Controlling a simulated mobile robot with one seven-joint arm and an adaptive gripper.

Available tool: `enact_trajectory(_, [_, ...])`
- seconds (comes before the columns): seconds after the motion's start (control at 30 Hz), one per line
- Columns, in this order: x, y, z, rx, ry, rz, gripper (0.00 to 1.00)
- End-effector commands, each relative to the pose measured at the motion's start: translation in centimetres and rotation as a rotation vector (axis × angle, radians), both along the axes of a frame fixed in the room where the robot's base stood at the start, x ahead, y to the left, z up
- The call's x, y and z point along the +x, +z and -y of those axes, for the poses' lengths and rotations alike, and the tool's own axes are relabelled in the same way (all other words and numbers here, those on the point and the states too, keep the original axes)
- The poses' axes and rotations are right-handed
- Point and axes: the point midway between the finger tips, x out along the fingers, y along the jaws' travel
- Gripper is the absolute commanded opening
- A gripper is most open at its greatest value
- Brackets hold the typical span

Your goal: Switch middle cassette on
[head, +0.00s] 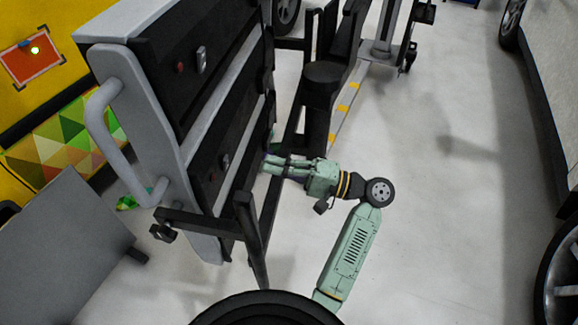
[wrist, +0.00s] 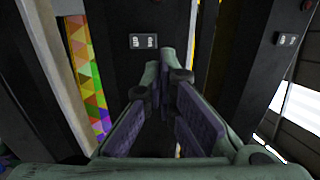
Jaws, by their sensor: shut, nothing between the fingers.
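A grey-framed rack holds dark cassettes, with an upper cassette (head: 185,50) and a lower one (head: 220,130) showing in the head view. The upper one bears a grey switch (head: 201,58) and a red dot. My gripper (head: 268,161) is shut and empty, its fingertips close to the lower cassette's front. In the wrist view a small double switch (wrist: 143,41) sits on the dark panel straight ahead, just beyond and slightly left of my fingertips (wrist: 163,62). I cannot tell contact or the switch's position. Another cassette's switch (wrist: 288,39) shows at the right.
A grey handle (head: 105,125) curves off the rack's left side. A black bar frame (head: 250,225) stands out in front of the rack's lower end, near my gripper. The pale floor (head: 440,200) to the right is open, with car wheels at the right edge.

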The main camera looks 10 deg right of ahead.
Motion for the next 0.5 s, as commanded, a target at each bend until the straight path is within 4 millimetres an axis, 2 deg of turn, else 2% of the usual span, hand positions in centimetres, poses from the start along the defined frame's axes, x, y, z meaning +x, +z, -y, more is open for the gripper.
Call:
enact_trajectory(0.03, [0.4, 0.4, -1.2, 0.001, 0.003, -0.002, 0.0])
enact_trajectory(0.2, [1.7, 0.9, -4.2, 0.0, 0.003, 0.0, 0.0])
enact_trajectory(0.33, [2.4, 1.2, -5.9, 0.0, 0.001, -0.001, 0.0])
enact_trajectory(0.5, [2.9, 1.3, -7.0, -0.001, -0.001, -0.001, 0.0])
